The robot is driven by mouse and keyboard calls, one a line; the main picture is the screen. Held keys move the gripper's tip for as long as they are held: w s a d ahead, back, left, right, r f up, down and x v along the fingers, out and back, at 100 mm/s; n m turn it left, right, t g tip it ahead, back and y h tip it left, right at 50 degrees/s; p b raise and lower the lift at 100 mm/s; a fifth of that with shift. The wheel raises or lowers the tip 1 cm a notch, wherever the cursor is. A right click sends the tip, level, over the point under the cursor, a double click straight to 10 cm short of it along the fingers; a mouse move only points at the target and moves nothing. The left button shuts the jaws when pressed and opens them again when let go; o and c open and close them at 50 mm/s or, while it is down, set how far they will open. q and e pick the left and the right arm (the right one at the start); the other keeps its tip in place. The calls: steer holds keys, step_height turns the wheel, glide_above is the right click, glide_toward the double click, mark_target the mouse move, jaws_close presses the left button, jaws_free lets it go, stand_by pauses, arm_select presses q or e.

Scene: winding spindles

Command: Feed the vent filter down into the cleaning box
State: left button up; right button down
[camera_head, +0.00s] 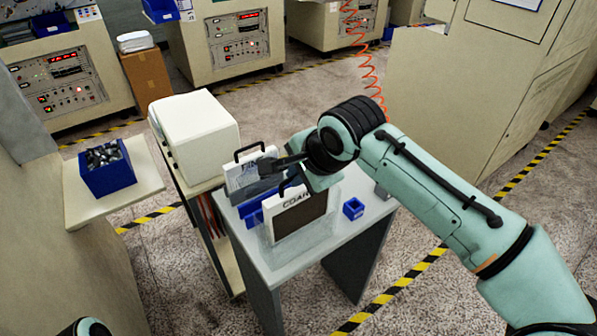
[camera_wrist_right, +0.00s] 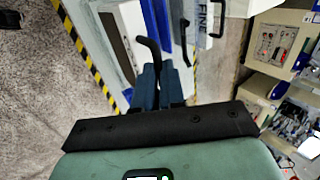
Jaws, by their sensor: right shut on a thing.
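The vent filter marked "COAR..." (camera_head: 299,216), a white-framed panel with a dark face and black handle, stands upright on the small grey table. Its lower part shows through the clear walls of what looks like the cleaning box (camera_head: 270,250); how deep it sits I cannot tell. My right gripper (camera_head: 283,168) is over its top, shut on the black handle (camera_wrist_right: 147,48); the fingers (camera_wrist_right: 158,88) show in the right wrist view. A second filter marked "FINE" (camera_head: 243,174), with its own handle, stands behind. My left gripper is out of view.
A blue rack (camera_head: 252,214) is beside the filters. A small blue bin (camera_head: 353,208) sits on the grey table (camera_head: 350,240), right of the clear box. A cream machine (camera_head: 195,135) adjoins the table's left. A blue bin of metal parts (camera_head: 107,168) is on a left shelf.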

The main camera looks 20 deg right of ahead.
steer(key=shift+f+b, duration=2.05)
steer(key=shift+f, duration=0.7)
steer(key=shift+f+b, duration=0.95)
steer(key=shift+f, duration=0.3)
steer(key=c, duration=1.1)
jaws_free()
steer(key=shift+c, duration=0.2)
steer(key=shift+r, duration=0.1)
steer(key=shift+r, duration=0.1)
steer(key=shift+s+r, duration=0.15)
steer(key=shift+r, duration=0.1)
steer(key=p, duration=0.2)
glide_toward(298, 201)
steer(key=v, duration=0.3)
steer(key=shift+s, duration=0.3)
